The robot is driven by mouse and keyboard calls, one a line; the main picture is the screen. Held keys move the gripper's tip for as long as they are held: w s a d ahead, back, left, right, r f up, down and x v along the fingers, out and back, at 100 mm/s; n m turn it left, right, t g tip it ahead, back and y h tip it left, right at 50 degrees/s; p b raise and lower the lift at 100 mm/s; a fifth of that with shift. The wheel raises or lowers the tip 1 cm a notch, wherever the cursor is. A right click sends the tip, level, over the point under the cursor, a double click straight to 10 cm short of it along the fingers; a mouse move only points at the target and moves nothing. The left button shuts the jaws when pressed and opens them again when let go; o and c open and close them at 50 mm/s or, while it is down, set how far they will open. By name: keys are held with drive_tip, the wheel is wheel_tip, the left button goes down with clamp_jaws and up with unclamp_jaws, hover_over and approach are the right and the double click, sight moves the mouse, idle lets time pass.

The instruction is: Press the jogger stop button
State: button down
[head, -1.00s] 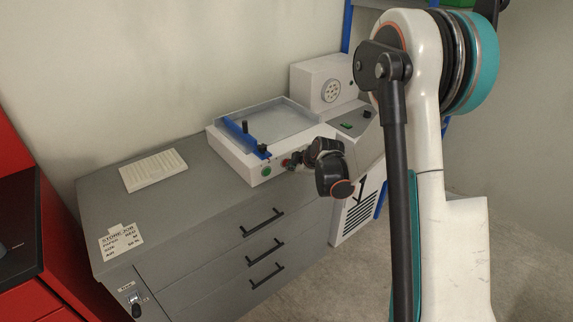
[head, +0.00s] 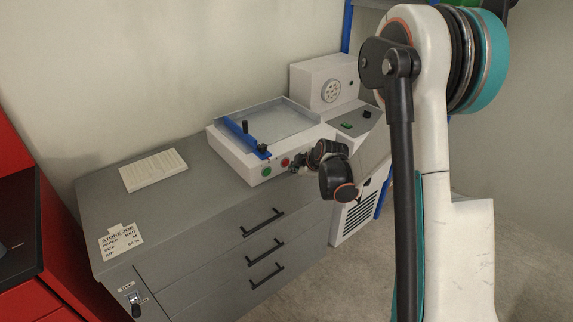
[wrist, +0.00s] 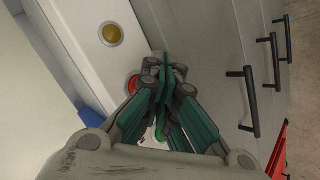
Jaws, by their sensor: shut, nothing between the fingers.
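The jogger (head: 240,160) is a white machine with a clear-walled tray on top of a grey cabinet. Its front face carries a green button (head: 267,170) and, to the right, the red stop button (head: 285,162). In the wrist view the red button (wrist: 132,84) is partly hidden by my gripper (wrist: 165,68), which is shut and empty. A yellow button (wrist: 111,34) lies beyond it, and a bit of the green button (wrist: 159,133) shows between the finger links. In the head view my gripper (head: 296,168) is just right of the red button, with a small gap.
The grey cabinet (head: 205,215) has black drawer handles (head: 263,221) below the jogger. A paper stack (head: 153,170) and a label card (head: 121,240) lie on its top at left. A white unit (head: 322,82) stands behind right. A red cabinet (head: 20,230) is at far left.

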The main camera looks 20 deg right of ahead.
idle(0.3)
drive_tip(key=s, duration=0.1)
drive_tip(key=s+d, duration=0.1)
drive_tip(key=s, duration=0.2)
drive_tip(key=shift+s+d, duration=0.35)
drive_tip(key=shift+d, duration=0.05)
idle(0.6)
